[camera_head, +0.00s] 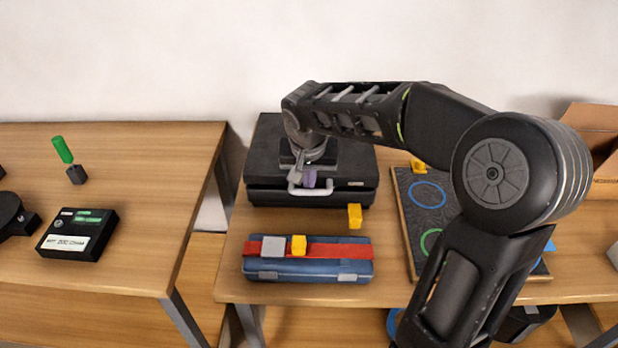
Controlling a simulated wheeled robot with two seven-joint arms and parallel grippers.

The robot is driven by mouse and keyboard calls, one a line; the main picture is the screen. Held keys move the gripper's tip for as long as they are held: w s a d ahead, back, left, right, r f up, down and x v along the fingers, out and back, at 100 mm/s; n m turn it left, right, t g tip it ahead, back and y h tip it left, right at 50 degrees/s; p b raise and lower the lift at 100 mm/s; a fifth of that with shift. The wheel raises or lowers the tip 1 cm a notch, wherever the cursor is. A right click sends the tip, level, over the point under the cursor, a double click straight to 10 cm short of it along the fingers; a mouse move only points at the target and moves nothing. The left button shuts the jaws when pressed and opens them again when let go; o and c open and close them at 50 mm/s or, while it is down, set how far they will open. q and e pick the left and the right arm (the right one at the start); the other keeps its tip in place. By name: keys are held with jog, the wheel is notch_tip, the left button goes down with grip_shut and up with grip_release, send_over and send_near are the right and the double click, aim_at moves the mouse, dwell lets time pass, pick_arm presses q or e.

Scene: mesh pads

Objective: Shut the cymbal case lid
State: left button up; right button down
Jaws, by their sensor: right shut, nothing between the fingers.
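The black cymbal case (355,175) stands at the back left of the right-hand table, with a light grey handle (311,190) on its front. Its lid lies down flat over the base or nearly so; a dark seam runs along the front, and I cannot tell whether it is fully closed. My right arm reaches across from the right, and my right gripper (305,178) points down at the front middle of the lid, just above the handle. It is shut and empty; whether its tips touch the lid is unclear. My left gripper is not in view.
A blue case with a red strap (345,252) lies in front, with a yellow block (299,245) on it. Another yellow block (355,216) sits near the black case's corner. A dark board with rings (405,205) lies right. The left table (130,160) is separate, across a gap.

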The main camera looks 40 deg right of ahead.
jog(key=shift+f, duration=0.4)
